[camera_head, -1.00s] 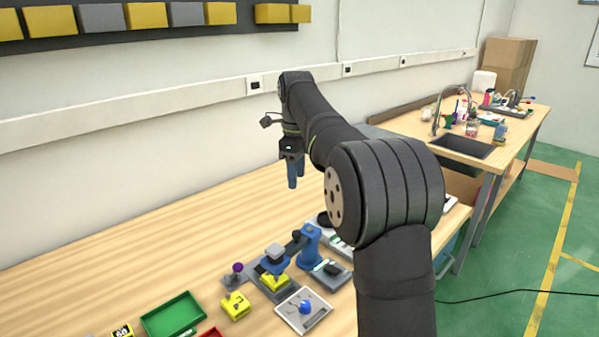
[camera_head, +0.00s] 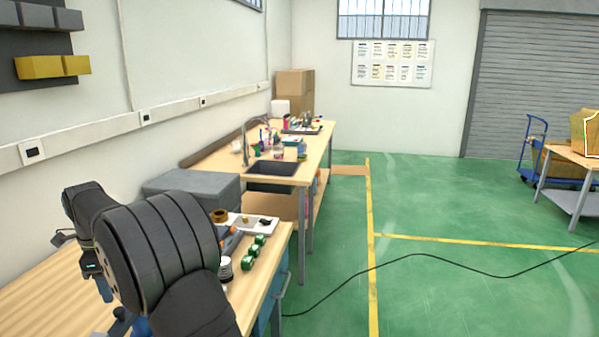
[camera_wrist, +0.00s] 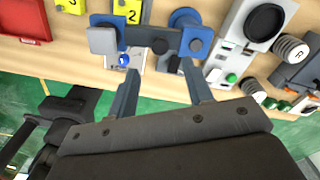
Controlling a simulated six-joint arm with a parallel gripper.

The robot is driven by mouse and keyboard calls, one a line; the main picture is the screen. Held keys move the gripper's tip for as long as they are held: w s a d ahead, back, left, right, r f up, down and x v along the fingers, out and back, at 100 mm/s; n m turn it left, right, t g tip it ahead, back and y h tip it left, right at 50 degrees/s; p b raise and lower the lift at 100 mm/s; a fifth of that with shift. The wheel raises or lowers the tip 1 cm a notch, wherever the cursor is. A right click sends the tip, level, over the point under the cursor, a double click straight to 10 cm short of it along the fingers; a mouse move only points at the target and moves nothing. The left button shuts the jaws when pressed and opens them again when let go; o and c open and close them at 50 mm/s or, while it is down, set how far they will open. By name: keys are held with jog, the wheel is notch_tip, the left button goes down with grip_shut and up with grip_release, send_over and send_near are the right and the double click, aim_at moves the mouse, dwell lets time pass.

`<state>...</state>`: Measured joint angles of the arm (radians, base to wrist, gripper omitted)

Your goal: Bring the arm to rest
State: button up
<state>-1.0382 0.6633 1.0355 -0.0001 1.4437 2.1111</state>
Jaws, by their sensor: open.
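My gripper (camera_wrist: 160,80) is open and empty in the wrist view, its two fingers apart over the front edge of the workbench. In the head view my gripper (camera_head: 104,288) hangs at the lower left, partly hidden by my own arm. My arm is folded over the wooden workbench (camera_head: 40,297). In the wrist view a blue and grey device (camera_wrist: 150,40) stands on the bench just beyond the fingertips. I see no contact between the fingers and it.
Several items stand near the fingers, among them a yellow block marked 2 (camera_wrist: 128,12), a red tray (camera_wrist: 27,18) and a white roll marked R (camera_wrist: 291,50). A grey box (camera_head: 190,188) and a sink bench (camera_head: 262,152) lie further back.

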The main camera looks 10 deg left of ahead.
notch_tip(320, 180, down, 7)
jog(key=shift+f, duration=0.1)
dwell(0.5)
